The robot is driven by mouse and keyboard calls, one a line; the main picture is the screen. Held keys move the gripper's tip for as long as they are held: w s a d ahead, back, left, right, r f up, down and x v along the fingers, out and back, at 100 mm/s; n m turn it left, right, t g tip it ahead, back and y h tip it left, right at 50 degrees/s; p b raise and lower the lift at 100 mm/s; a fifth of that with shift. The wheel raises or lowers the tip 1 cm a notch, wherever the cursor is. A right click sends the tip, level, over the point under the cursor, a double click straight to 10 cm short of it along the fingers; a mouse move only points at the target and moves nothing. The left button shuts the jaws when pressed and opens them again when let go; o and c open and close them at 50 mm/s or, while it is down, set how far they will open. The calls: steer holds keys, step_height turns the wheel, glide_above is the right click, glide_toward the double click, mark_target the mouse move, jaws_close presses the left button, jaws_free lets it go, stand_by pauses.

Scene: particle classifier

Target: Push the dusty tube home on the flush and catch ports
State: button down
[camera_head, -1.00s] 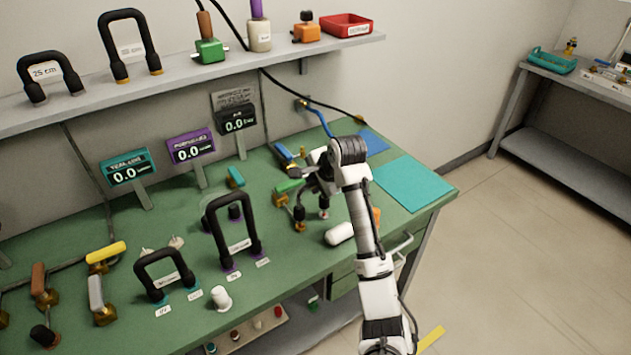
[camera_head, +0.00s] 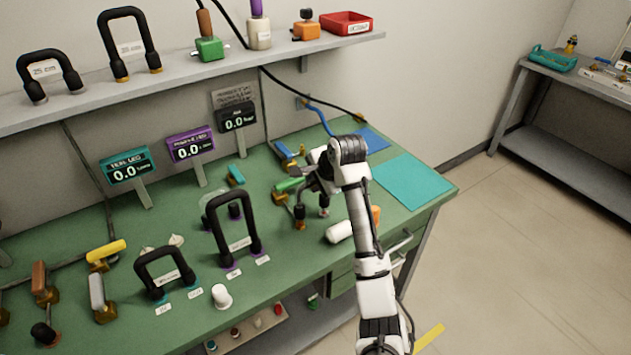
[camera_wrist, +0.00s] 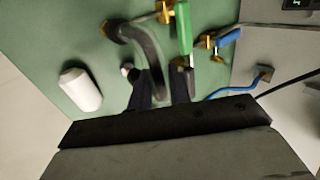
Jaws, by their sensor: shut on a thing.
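The dusty tube (camera_wrist: 148,52), a dark grey bent hose, is between my gripper's fingers (camera_wrist: 162,90) in the wrist view. My gripper is shut on it, low over the bench. One tube end points to a brass-coloured fitting at the upper left of that view. A small pale fitting (camera_wrist: 127,69) shows beside the hose. In the head view my gripper (camera_head: 313,184) and arm partly cover the tube, and its dark legs (camera_head: 300,213) reach down near the bench. I cannot tell whether either end is fully seated on its port.
A green-handled valve (camera_wrist: 184,28) and a blue-handled valve (camera_wrist: 226,39) stand close by. A white cylinder (camera_head: 340,232) lies beside my arm. Other black tubes (camera_head: 236,229) stand to the left. A teal mat (camera_head: 413,184) lies clear at the right.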

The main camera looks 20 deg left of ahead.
steer(key=shift+f, duration=1.2)
steer(key=shift+f, duration=0.35)
steer(key=shift+f, duration=0.2)
steer(key=c, duration=1.2)
jaws_free()
steer(key=shift+r, duration=0.1)
steer(key=b+v, duration=0.2)
steer(key=v, duration=1.2)
